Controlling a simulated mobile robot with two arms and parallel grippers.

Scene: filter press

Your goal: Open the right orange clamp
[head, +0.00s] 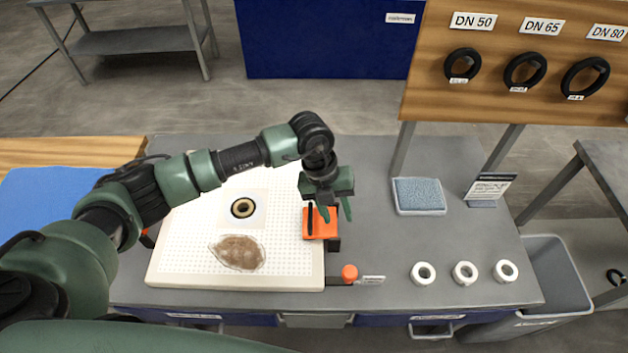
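The right orange clamp (322,230) sits at the right edge of the white perforated plate (190,277). It has an orange body with a dark bar, and an orange knob (349,272) stands at the end of a dark arm near it. My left gripper (336,212) points down just above the clamp. Its two green fingers are spread apart with nothing visible between them. I cannot tell whether they touch the clamp. A bit of orange at the plate's left edge is mostly hidden behind my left arm. My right gripper is not in view.
A round port (242,208) and a brown cake-like patch (238,252) are on the plate. A blue sponge tray (419,195), a sign (487,187) and three white rings (464,273) stand to the right. Black rings hang on a wooden board (460,100). Grey tabletop is clear between them.

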